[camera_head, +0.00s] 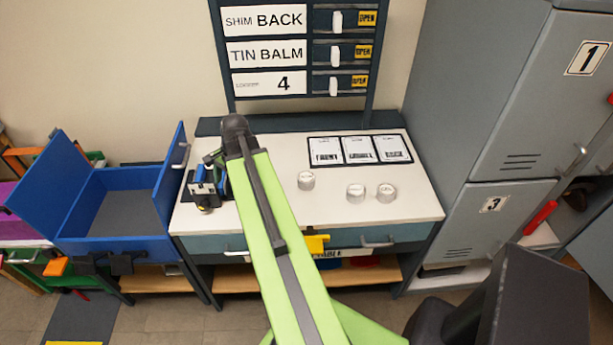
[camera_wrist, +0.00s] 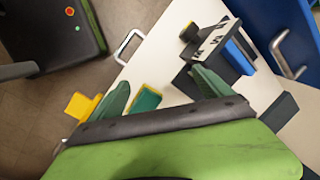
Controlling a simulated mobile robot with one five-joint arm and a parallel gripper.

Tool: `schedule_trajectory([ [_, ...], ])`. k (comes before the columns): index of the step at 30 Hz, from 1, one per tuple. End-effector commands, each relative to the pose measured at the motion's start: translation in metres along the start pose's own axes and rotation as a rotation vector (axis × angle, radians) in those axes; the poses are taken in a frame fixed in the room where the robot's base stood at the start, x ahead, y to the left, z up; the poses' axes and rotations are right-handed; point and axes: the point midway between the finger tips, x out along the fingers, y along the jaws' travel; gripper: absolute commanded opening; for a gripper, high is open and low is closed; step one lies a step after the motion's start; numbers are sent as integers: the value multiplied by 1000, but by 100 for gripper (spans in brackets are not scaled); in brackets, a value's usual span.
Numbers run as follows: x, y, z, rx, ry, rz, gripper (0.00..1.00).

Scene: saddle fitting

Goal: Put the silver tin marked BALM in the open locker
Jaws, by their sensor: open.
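Three silver tins stand upright on the white worktop in the head view: one alone (camera_head: 306,180) and two close together, a middle one (camera_head: 356,192) and a right one (camera_head: 386,193). Their lid marks are too small to read, so I cannot tell which is BALM. An open locker space (camera_head: 577,193) shows dark at the right edge, partly cut off. My gripper is over the left of the worktop, left of the tins, mostly hidden behind my arm in the head view. In the wrist view my gripper (camera_wrist: 160,90) has its fingers apart; no tin shows there.
A black-and-blue device (camera_head: 203,187) stands at the worktop's left, close to my gripper. A blue open box (camera_head: 115,240) is further left. Grey lockers 1 (camera_head: 540,95) and 3 (camera_head: 485,220) are shut. A sign board (camera_head: 265,50) reads BACK, TIN BALM, 4.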

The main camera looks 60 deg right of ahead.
Motion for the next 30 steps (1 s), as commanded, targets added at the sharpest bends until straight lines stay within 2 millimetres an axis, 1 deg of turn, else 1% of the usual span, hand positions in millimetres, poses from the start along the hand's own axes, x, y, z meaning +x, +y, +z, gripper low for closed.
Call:
schedule_trajectory([
  [1, -20, 19, -50, 213, 6, -37, 89],
  [2, -29, 31, -74, 338, 5, -60, 89],
  [3, -40, 49, -106, 499, 4, -88, 89],
  [5, -56, 78, -147, 721, 1, -133, 89],
  [6, -66, 96, -171, 853, -4, -160, 89],
  [9, -86, 138, -214, 1113, -17, -216, 89],
  [10, -90, 147, -223, 1170, -19, -229, 89],
  [12, -98, 164, -238, 1268, -27, -253, 89],
  [15, -102, 175, -246, 1332, -32, -267, 89],
  [17, -102, 176, -248, 1341, -33, -269, 89],
  [20, -97, 176, -248, 1338, -33, -268, 89],
  [23, -84, 174, -249, 1336, -33, -267, 89],
  [26, -63, 170, -252, 1335, -34, -266, 89],
  [30, -30, 164, -256, 1333, -33, -266, 89],
])
